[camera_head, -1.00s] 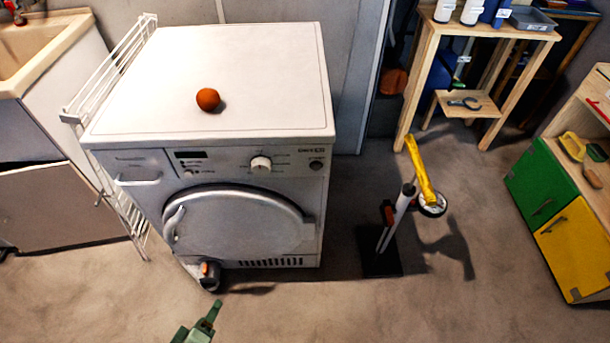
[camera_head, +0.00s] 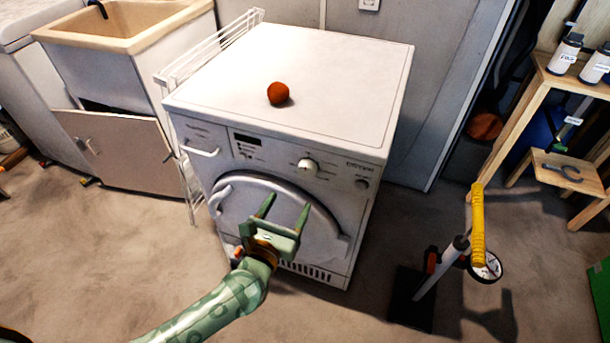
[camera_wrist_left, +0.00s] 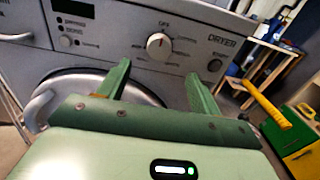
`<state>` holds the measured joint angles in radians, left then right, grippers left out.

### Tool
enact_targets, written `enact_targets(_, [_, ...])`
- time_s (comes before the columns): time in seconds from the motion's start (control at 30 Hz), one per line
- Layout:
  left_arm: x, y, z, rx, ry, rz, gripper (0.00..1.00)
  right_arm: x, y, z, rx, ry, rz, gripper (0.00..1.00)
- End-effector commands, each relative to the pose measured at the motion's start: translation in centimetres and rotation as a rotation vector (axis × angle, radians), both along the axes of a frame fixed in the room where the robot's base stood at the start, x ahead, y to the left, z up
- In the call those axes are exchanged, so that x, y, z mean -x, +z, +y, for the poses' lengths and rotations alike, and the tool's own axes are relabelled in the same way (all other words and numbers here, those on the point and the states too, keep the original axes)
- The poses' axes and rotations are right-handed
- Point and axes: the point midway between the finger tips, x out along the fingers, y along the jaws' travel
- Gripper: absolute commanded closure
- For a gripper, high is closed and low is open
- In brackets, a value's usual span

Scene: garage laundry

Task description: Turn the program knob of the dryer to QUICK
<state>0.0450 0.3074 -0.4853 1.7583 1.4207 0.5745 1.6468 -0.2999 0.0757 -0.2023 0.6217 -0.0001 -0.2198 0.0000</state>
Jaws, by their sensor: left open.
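The white dryer (camera_head: 345,95) stands in the middle of the head view. Its program knob (camera_head: 308,166) is a round white dial on the front panel, right of the dark display. My left gripper (camera_head: 284,207) is green, open and empty, in front of the dryer door and below the knob. In the left wrist view the knob shows between and beyond its fingers. My right gripper is not in view.
An orange-red ball (camera_head: 278,93) lies on the dryer top. A white drying rack (camera_head: 215,48) stands at its left side, near a sink cabinet (camera_head: 125,150). A stand with a yellow handle (camera_head: 477,225) is on the floor to the right. Grey floor is open in front.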

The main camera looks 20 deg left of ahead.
Motion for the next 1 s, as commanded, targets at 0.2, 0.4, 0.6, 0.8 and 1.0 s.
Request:
enact_targets(0.2, [-5.7,-0.2,-0.2,-0.002,0.001,-0.001,0.35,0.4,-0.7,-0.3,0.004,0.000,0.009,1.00])
enact_targets(0.4, [-9.0,-0.2,-0.3,-0.002,0.000,0.000,0.35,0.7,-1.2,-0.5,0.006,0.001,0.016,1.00])
enact_targets(0.6, [-10.2,-0.1,-0.4,-0.003,-0.001,0.001,0.35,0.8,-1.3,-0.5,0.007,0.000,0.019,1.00])
enact_targets(0.8, [-10.3,0.0,-0.4,-0.003,-0.001,0.001,0.35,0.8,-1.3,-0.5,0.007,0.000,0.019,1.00])
enact_targets(1.0, [-10.3,0.0,-0.4,-0.003,-0.001,0.001,0.79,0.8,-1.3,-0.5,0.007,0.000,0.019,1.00])
